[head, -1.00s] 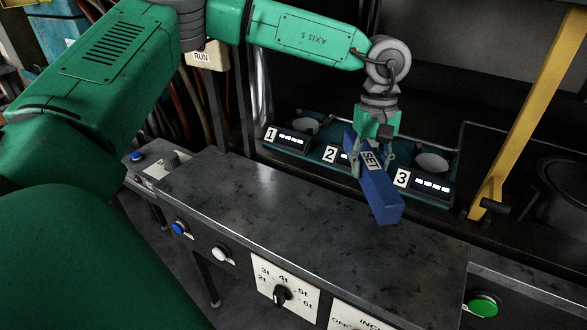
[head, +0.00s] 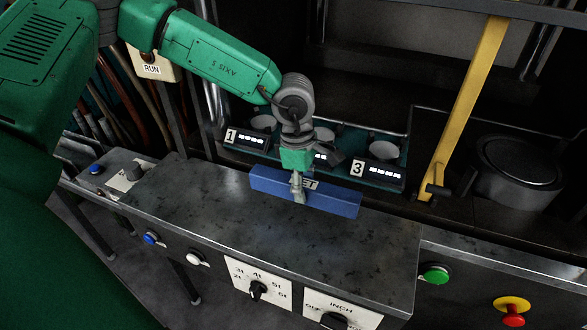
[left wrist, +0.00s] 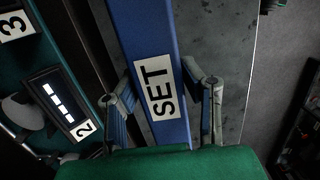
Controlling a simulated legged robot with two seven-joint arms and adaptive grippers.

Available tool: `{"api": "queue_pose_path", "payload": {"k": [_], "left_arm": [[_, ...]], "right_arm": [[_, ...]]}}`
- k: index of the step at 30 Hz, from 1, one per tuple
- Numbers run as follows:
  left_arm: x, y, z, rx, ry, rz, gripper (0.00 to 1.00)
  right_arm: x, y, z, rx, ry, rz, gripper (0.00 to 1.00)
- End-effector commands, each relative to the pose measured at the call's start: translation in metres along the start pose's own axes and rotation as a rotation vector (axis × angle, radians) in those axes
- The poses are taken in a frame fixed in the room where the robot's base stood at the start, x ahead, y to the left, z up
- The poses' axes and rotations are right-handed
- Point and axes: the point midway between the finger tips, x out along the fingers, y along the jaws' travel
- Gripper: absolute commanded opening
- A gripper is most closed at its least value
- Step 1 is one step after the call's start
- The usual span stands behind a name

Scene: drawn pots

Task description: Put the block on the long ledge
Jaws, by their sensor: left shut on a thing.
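The block (head: 335,199) is a long blue bar with a white SET label. My left gripper (head: 298,193) is shut on it near its middle, with the fingers pointing down. In the left wrist view the block (left wrist: 150,32) runs between the two fingers (left wrist: 163,85), label facing the camera. The long ledge (head: 220,220) is the dark, scuffed metal top of the console. The block lies roughly along it, over its back part. I cannot tell whether the block touches the ledge. My right gripper is not in view.
Behind the ledge is a teal tray with numbered displays 1 (head: 245,138) and 3 (head: 375,172) and round cups. A yellow bar (head: 465,105) slants up at the right. Knobs and buttons line the console front (head: 258,288). The ledge's front part is clear.

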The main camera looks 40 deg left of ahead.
Motion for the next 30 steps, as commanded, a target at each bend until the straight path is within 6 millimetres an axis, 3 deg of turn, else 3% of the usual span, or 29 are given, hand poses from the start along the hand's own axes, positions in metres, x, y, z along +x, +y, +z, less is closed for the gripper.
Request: {"api": "queue_pose_path", "payload": {"k": [18, 28, 29, 30], "left_arm": [[0.058, 0.001, -0.004, 0.003, -0.001, 0.003, 0.0], [0.062, 0.002, -0.006, 0.003, -0.003, 0.005, 0.0], [0.064, 0.0, -0.008, 0.002, 0.0, 0.001, 0.38], [0.064, 0.0, -0.007, 0.002, 0.0, 0.002, 0.52]], "right_arm": [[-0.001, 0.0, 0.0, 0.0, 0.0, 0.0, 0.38], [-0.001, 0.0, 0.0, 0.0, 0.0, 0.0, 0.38], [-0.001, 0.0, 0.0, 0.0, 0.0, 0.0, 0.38], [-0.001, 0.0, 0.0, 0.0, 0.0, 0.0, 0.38]]}}
